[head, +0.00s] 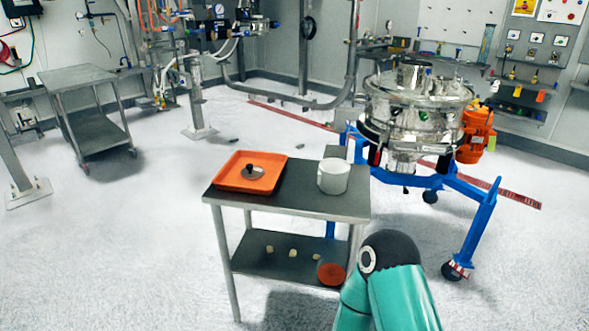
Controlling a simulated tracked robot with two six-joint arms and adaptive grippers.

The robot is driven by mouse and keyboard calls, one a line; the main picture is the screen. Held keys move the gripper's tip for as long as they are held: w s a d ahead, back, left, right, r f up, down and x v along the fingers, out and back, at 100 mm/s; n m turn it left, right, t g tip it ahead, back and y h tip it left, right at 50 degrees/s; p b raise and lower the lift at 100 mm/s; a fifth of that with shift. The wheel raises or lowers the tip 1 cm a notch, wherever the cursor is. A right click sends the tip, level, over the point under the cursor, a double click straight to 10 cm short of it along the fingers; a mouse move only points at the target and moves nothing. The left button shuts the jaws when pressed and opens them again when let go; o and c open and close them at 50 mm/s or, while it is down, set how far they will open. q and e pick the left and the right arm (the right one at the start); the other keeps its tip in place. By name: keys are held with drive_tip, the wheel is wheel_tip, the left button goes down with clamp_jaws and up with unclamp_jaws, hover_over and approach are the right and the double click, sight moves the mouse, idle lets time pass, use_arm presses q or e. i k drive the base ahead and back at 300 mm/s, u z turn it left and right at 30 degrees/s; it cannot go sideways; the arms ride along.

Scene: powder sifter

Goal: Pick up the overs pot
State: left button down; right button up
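A white pot (333,180), which I take to be the overs pot, stands upright on the right part of the small table's dark top in the head view. Its mouth faces up and nothing covers it. Neither of my grippers is in view. A teal section of one of my arms with a black joint shows at the bottom, right of the table, but no fingers can be seen.
An orange tray (222,185) holding a dark disc lies left on the table (300,205). Its lower shelf bears several small pale pieces and a red-orange round item (331,274). A steel sifter (415,105) on a blue wheeled frame (460,186) stands behind right.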

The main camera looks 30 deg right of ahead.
sight(334, 177)
drive_tip(key=z, duration=0.05)
drive_tip(key=i, duration=0.9)
drive_tip(key=z, duration=0.65)
